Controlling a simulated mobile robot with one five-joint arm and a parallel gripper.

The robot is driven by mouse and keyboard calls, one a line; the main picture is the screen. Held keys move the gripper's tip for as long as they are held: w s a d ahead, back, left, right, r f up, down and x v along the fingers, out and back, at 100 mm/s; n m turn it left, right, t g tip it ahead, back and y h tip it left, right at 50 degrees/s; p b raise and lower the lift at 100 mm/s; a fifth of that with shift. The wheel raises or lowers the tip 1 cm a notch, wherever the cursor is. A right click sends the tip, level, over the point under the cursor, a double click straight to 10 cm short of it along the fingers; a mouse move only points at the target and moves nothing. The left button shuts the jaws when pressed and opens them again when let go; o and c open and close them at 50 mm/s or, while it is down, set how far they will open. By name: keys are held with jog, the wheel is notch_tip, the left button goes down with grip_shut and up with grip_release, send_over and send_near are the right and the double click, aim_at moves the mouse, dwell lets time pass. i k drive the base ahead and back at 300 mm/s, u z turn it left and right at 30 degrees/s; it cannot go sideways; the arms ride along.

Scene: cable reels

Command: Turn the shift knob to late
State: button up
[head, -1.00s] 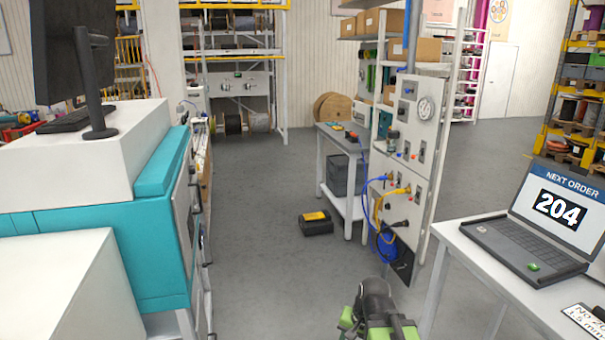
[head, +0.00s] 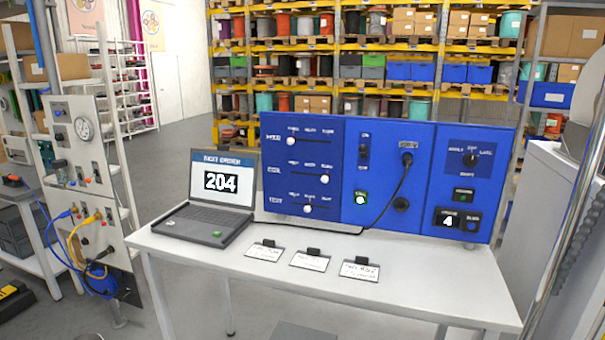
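The shift knob (head: 470,159) is a small dark knob on the right section of the blue control panel (head: 432,205). White labels stand around it; the right one seems to read LATE, and SHIFT seems to stand below. The knob's pointer is too small to tell which label it faces. The panel stands upright at the back of a white table (head: 400,286). Nothing touches the knob. My gripper is not in view; only a small dark bit, perhaps of my arm, shows at the bottom left edge.
An open laptop (head: 222,190) reading 204 stands left of the panel. Several label cards, such as one card (head: 264,251), lie on the table's front. A grey board (head: 88,150) with cables stands at the left, a white cabinet (head: 545,215) at the right. Floor shows left of the table.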

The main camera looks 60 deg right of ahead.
aim_at(470, 160)
jog(key=k, duration=0.75)
jog(key=u, duration=0.35)
jog(key=i, duration=1.1)
jog(key=u, duration=0.05)
jog(key=k, duration=0.1)
jog(key=z, duration=2.4)
